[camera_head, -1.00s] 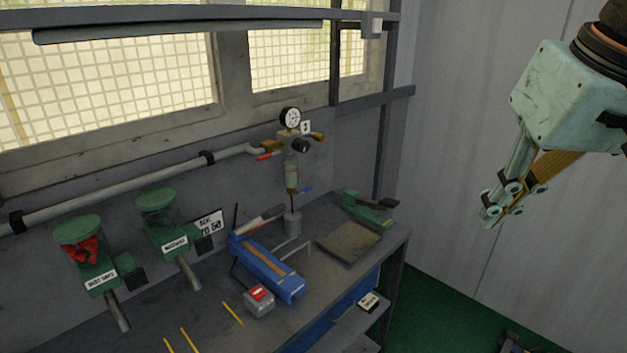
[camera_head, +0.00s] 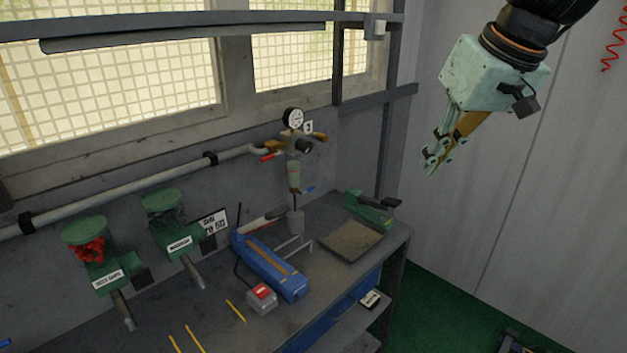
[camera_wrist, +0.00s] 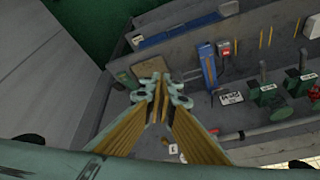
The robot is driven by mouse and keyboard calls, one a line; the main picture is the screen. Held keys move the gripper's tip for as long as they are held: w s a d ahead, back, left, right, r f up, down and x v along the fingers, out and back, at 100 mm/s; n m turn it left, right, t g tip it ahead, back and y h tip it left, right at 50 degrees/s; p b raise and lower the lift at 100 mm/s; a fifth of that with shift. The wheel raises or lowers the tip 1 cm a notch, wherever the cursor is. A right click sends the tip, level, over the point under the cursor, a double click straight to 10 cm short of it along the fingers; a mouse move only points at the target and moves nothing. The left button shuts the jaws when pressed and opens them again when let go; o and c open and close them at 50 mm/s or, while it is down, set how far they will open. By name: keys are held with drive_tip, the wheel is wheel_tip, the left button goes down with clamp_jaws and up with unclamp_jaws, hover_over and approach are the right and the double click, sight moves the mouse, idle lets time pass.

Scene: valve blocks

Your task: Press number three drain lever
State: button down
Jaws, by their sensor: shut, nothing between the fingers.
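The valve block (camera_head: 300,145) hangs on the back wall at the end of a grey pipe, with a round gauge (camera_head: 293,119) on top and a white tag (camera_head: 308,127) that seems to read 3. A small blue lever (camera_head: 309,189) sticks out right at the bottom of its filter bowl (camera_head: 295,177). A red lever (camera_head: 267,157) is at its left. My gripper (camera_head: 430,164) is shut and empty, in the air right of the block, touching nothing. In the wrist view my fingers (camera_wrist: 160,88) hide part of the block; the tag (camera_wrist: 173,149) shows below them; I cannot make out the blue lever.
Two green dispensers (camera_head: 88,250) are on the wall at left. The air between gripper and block looks clear.

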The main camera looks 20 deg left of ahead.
drive_tip(key=w+a+f+n+y+p, duration=0.1)
drive_tip(key=w+a+f+n+p, duration=0.3)
drive_tip(key=w+a, duration=1.2)
drive_tip(key=w+a+f+n+y+p, duration=0.1)
drive_tip(key=w+a+f+n+p, duration=0.1)
drive_tip(key=w+a+f, duration=0.9)
drive_tip(key=shift+w+a+g+y, duration=0.35)
drive_tip(key=shift+w+a, duration=0.25)
drive_tip(key=shift+a, duration=1.6)
drive_tip(key=shift+f, duration=0.1)
drive_tip(key=shift+p+x, duration=0.75)
drive_tip(key=shift+x, duration=4.3)
drive_tip(key=shift+s+d+f, duration=0.1)
drive_tip(key=shift+d+f, duration=0.1)
drive_tip(key=shift+f, duration=0.75)
drive_tip(key=shift+s+d+f, duration=0.1)
drive_tip(key=shift+d+f, duration=0.15)
drive_tip(key=shift+f, duration=0.7)
